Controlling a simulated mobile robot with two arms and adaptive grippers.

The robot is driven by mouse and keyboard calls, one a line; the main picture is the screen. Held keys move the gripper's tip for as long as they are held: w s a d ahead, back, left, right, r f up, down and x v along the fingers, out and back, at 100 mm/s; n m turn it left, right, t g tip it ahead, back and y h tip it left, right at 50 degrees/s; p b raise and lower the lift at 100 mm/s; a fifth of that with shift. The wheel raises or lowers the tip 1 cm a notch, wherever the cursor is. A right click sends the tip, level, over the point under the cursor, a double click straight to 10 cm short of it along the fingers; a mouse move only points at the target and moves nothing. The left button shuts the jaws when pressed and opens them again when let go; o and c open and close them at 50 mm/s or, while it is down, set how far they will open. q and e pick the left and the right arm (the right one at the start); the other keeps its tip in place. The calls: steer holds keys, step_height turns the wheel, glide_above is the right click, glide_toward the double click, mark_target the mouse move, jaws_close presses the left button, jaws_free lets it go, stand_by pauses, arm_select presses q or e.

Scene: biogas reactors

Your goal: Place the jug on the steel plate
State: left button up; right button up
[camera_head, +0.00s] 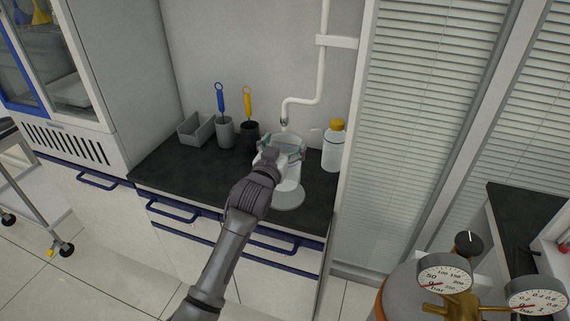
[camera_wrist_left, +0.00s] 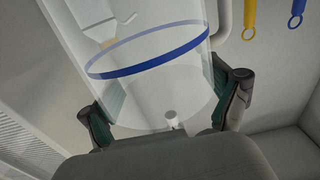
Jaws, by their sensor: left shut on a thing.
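The jug (camera_head: 287,141) is a clear cylinder at the back of the dark counter, under the white pipe's spout. In the left wrist view, the transparent jug (camera_wrist_left: 148,82) with a blue band fills the space between the fingers. My left gripper (camera_head: 279,147) is shut on it, with green finger pads (camera_wrist_left: 165,112) on opposite sides. The steel plate (camera_head: 289,198) is a round light-grey disc on the counter, in front of the jug. My gripper and wrist hide part of the jug and its base. My right gripper is out of view.
A white bottle with a yellow cap (camera_head: 333,146) stands close to the right of the jug. A dark cup with a yellow-handled brush (camera_head: 248,104), a grey cup with a blue-handled brush (camera_head: 220,104) and a grey tray (camera_head: 195,129) stand left. The counter's front left (camera_head: 185,178) is clear.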

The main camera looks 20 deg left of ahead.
mark_target(289, 149)
arm_select(q)
steer(key=shift+f, duration=2.45)
steer(key=o, duration=1.3)
steer(key=shift+r, duration=0.15)
steer(key=s+b, duration=0.1)
steer(key=s, duration=1.1)
steer(key=shift+a, duration=0.15)
